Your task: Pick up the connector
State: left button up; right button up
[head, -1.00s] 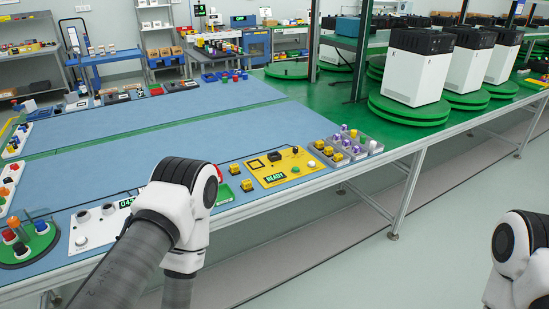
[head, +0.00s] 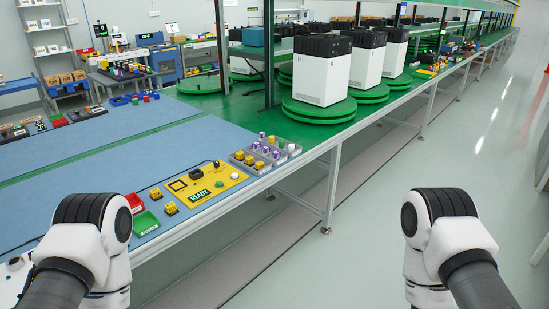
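Several small yellow connector-like parts lie by the yellow panel (head: 232,180) on the blue mat. One yellow part (head: 155,193) is at the panel's left edge and another yellow part (head: 170,208) is just in front of it. Others, purple and yellow, sit in a grey sectioned tray (head: 268,167) to the right of the panel. I cannot tell which one is the connector. My left and right arm links show at the lower left and lower right. Both grippers are out of the picture, so their hold is hidden.
A green display on the panel reads READY. White boxes with black tops (head: 322,72) stand on green turntables (head: 318,110) behind. The blue mat (head: 100,157) is largely bare.

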aim_at(276, 156)
jog(key=i+l+u, duration=0.15)
jog(key=u, duration=0.2)
jog(key=i+l+u, duration=0.2)
jog(key=u, duration=0.2)
jog(key=i+l+u, duration=0.1)
jog(key=l+u, duration=0.25)
jog(key=j, duration=0.15)
